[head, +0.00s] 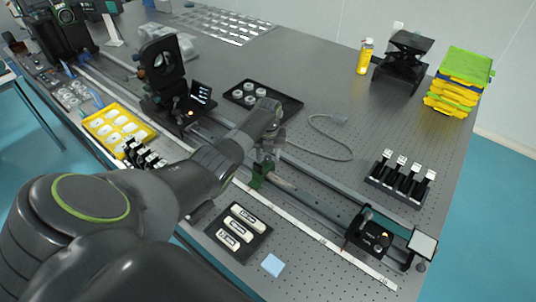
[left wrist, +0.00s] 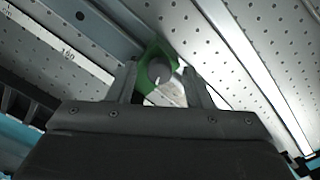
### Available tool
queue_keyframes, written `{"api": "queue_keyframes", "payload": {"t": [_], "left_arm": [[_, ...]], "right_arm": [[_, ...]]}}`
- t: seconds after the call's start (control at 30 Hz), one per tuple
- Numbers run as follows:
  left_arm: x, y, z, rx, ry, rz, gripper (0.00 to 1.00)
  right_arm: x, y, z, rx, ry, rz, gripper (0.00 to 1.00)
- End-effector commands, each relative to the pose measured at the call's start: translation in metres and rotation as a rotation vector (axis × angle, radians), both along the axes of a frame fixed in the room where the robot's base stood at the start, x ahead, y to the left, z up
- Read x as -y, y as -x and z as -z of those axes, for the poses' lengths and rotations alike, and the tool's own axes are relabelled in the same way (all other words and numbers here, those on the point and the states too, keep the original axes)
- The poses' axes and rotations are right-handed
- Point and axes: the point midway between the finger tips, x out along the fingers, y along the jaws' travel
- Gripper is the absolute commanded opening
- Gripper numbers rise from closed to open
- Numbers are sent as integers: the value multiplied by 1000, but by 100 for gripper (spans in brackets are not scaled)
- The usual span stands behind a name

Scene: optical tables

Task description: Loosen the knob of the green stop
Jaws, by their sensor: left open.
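The green stop (head: 257,179) sits on the long rail in the middle of the table, directly under my left gripper (head: 266,155). In the left wrist view the green stop (left wrist: 149,55) shows between and just beyond the fingers. Its grey round knob (left wrist: 160,69) lies in line with the gap of my left gripper (left wrist: 160,74). The two fingers are apart, one on each side of the knob. I cannot tell whether either finger touches it. My right gripper is not in view.
The rail (head: 310,192) runs diagonally with a white scale strip (head: 312,233) along its near side. A black-framed mount (head: 370,231) stands at its right end. A black tray of labelled pieces (head: 248,244) lies in front. A black tray with round parts (head: 287,104) lies behind.

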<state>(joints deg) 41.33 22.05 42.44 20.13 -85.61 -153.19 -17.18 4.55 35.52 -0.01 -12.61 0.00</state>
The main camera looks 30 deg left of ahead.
Motion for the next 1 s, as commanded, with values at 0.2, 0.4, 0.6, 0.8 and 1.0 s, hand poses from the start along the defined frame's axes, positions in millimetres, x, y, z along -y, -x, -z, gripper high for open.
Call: {"api": "queue_keyframes", "payload": {"t": [0.2,0.4,0.6,0.8,1.0], "left_arm": [[0,0,-8,1,-1,-1,46],[-1,-1,-38,4,-1,1,46],[-1,-1,-81,6,-2,1,46],[-1,-1,-127,6,-3,0,46],[0,0,-163,1,-1,0,46]], "right_arm": [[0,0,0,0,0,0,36],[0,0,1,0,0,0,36],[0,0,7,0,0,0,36],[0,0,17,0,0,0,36],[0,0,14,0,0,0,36]]}}
